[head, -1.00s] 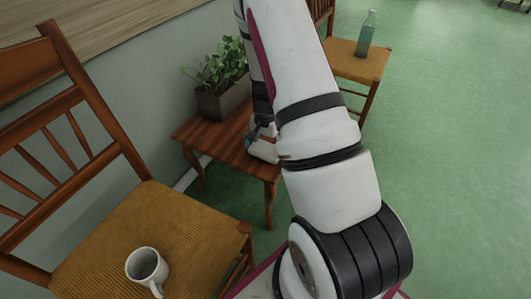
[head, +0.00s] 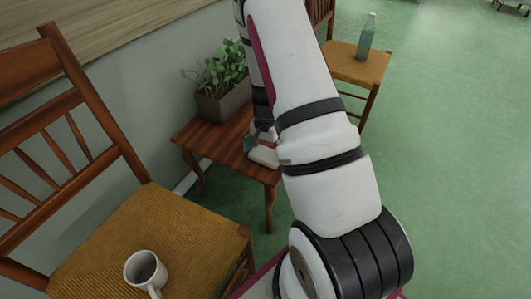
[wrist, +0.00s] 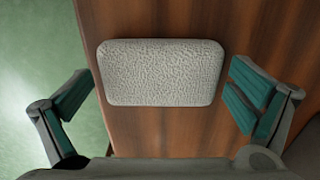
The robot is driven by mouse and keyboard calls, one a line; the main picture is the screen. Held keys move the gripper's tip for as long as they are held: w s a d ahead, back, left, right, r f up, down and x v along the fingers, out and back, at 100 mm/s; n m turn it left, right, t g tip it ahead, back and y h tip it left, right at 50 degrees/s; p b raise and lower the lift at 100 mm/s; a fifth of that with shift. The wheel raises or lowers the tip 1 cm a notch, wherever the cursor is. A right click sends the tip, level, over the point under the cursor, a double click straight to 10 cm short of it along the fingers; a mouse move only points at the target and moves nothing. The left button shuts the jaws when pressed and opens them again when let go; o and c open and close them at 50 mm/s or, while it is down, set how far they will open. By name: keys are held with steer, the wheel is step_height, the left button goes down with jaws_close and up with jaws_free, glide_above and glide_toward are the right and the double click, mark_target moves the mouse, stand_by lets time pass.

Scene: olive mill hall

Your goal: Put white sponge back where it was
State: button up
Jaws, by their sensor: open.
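The white sponge (wrist: 161,73) lies flat on the small wooden side table (wrist: 285,30) in the wrist view, a rounded rectangle with a pitted surface. My gripper (wrist: 155,97) is open around it, one teal-padded finger past its left end and the other past its right end. Gaps show between the pads and the sponge. In the head view the sponge (head: 264,157) is partly hidden by my arm, near the front right part of the table (head: 212,140). My gripper (head: 250,143) shows there only in part.
A potted plant (head: 222,85) stands at the back of the side table. A chair (head: 90,150) with a white mug (head: 146,270) on its seat is at the left. Another chair (head: 352,66) with a bottle (head: 366,37) stands behind. Green floor is free at the right.

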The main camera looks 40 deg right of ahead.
mark_target(266, 154)
step_height(266, 154, up, 11)
steer(key=p, duration=0.4)
steer(key=s+a+r+n+y, duration=0.1)
steer(key=s+a+r+n, duration=0.3)
steer(key=a+r, duration=0.6)
steer(key=s+a+r+n+y, duration=0.1)
steer(key=s+a+r+n, duration=0.35)
steer(key=r, duration=0.75)
steer(key=s+a+r+n+h, duration=0.1)
steer(key=s+a+r+n, duration=0.1)
steer(key=s, duration=0.8)
steer(key=s+a+r+n+h, duration=0.1)
steer(key=s+a+r+n, duration=0.2)
steer(key=s, duration=0.7)
steer(key=shift+s+a+r+p, duration=0.3)
steer(key=shift+a+r, duration=0.45)
steer(key=shift+a, duration=0.45)
step_height(266, 154, up, 32)
steer(key=t+p, duration=0.4)
steer(key=p, duration=2.6)
steer(key=shift+d, duration=0.3)
